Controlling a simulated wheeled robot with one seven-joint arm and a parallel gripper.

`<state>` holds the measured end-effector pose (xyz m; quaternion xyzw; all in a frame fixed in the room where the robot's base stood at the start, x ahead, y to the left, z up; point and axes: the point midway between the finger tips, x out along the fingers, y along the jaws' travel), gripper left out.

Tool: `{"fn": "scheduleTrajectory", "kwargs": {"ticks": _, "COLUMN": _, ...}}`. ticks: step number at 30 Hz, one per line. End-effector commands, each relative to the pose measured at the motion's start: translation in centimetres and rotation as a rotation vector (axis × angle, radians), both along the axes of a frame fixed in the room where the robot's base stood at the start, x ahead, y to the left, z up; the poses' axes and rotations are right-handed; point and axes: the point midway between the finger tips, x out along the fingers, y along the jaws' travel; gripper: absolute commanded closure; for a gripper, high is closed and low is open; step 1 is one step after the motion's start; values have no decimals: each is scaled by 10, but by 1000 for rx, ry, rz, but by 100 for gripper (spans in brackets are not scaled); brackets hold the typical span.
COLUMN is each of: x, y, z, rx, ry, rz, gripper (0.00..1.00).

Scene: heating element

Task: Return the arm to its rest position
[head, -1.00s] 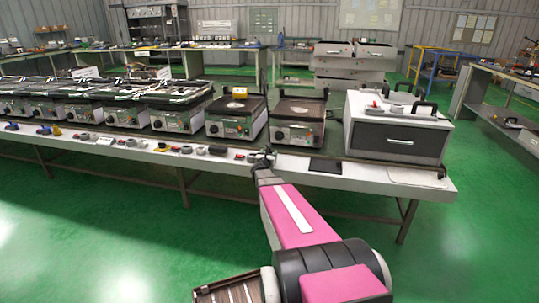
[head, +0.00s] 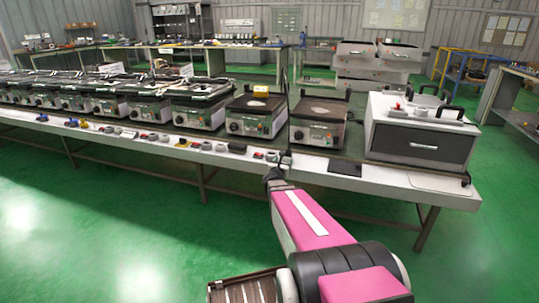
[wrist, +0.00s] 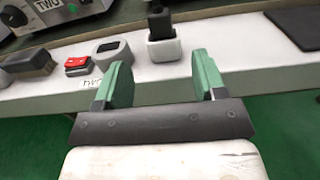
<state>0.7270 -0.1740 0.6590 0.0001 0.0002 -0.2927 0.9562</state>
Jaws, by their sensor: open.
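My arm, pink and black, reaches forward from the lower right of the head view. My gripper (head: 279,165) is at its far end, in front of the bench's front edge, small in that view. In the wrist view my gripper (wrist: 162,85) shows two green fingers spread wide apart with nothing between them. Beyond the fingers, a white block with a black top (wrist: 162,38) stands on the bench's front strip, apart from them.
A long workbench (head: 345,181) carries a row of heating units (head: 318,122) and a white-and-black drawer box (head: 420,138). Small parts, including a red button piece (wrist: 77,65), line its front strip. A dark flat pad (head: 345,168) lies at right. Green floor is open in front.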

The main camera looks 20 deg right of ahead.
Motion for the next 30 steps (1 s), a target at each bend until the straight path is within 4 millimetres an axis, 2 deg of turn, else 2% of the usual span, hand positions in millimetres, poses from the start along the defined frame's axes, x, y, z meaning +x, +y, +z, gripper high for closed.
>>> {"fn": "scheduleTrajectory", "kwargs": {"ticks": 5, "x": 1, "y": 6, "z": 0, "rx": -33, "ry": 37, "rz": 31, "gripper": 36}}
{"fn": "scheduleTrajectory", "kwargs": {"ticks": 8, "x": 2, "y": 22, "z": -2, "rx": -125, "ry": 131, "rz": 111, "gripper": 36}}
{"fn": "scheduleTrajectory", "kwargs": {"ticks": 13, "x": -2, "y": 68, "z": -12, "rx": -429, "ry": 395, "rz": 360, "gripper": 36}}
{"fn": "scheduleTrajectory", "kwargs": {"ticks": 17, "x": -15, "y": 106, "z": -26, "rx": -728, "ry": 598, "rz": 593, "gripper": 36}}
{"fn": "scheduleTrajectory", "kwargs": {"ticks": 20, "x": -33, "y": 132, "z": -39, "rx": -978, "ry": 736, "rz": 787, "gripper": 36}}
{"fn": "scheduleTrajectory", "kwargs": {"ticks": 24, "x": -66, "y": 160, "z": -57, "rx": -1337, "ry": 886, "rz": 1071, "gripper": 36}}
{"fn": "scheduleTrajectory", "kwargs": {"ticks": 30, "x": -131, "y": 182, "z": -80, "rx": -1838, "ry": 998, "rz": 1525, "gripper": 36}}
